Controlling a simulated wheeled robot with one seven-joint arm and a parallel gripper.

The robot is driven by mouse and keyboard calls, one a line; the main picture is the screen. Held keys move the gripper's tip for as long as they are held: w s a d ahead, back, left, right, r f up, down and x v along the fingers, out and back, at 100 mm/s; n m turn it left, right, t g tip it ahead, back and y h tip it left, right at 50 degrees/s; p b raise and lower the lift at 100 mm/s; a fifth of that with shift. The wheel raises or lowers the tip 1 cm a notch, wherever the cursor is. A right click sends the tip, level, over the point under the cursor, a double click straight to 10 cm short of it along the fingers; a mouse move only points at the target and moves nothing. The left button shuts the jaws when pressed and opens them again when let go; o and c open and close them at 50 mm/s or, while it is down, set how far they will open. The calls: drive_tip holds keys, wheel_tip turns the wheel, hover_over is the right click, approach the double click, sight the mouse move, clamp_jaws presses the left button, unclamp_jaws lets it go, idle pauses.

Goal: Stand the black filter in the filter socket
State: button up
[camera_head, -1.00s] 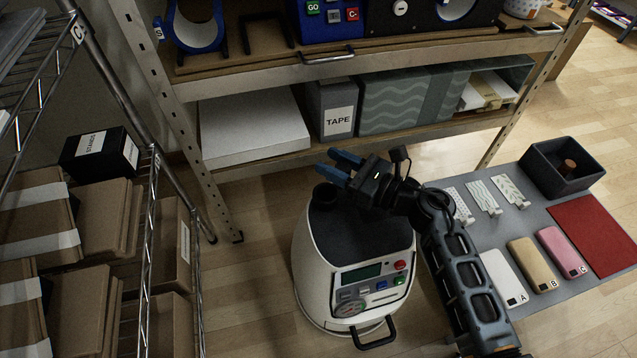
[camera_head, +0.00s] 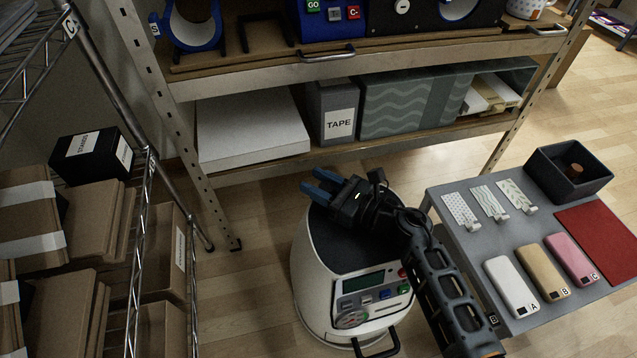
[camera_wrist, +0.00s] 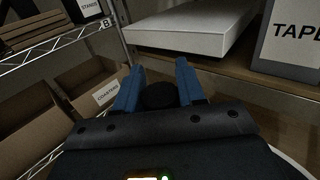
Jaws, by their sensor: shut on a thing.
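My gripper (camera_head: 318,184) is stretched out to the left above the dark top of a white rounded machine (camera_head: 310,262). In the wrist view its blue fingers (camera_wrist: 158,88) are closed on the black filter (camera_wrist: 158,96), a dark round thing between them. The fingers and the arm hide much of the filter in the head view, where it is dark against dark. I cannot make out the filter socket in either view.
A shelf with a TAPE box (camera_head: 338,112) and a white box (camera_head: 250,130) stands behind. A wire rack with cartons (camera_head: 100,230) is at left. A grey table (camera_head: 470,245) with phone-like blocks and a dark bin (camera_head: 568,172) is at right. Bare floor shows between rack and machine.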

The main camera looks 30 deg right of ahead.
drive_tip(key=shift+f, duration=0.35)
drive_tip(key=o, duration=1)
drive_tip(key=shift+o, duration=0.2)
drive_tip(key=shift+r, duration=0.15)
drive_tip(key=shift+r, duration=0.25)
drive_tip(key=shift+s+d+r+p, duration=0.1)
drive_tip(key=shift+s+d+p, duration=0.05)
drive_tip(key=shift+s+p, duration=0.15)
drive_tip(key=p+v, duration=0.1)
drive_tip(key=v, duration=1)
drive_tip(key=shift+s+d, duration=0.15)
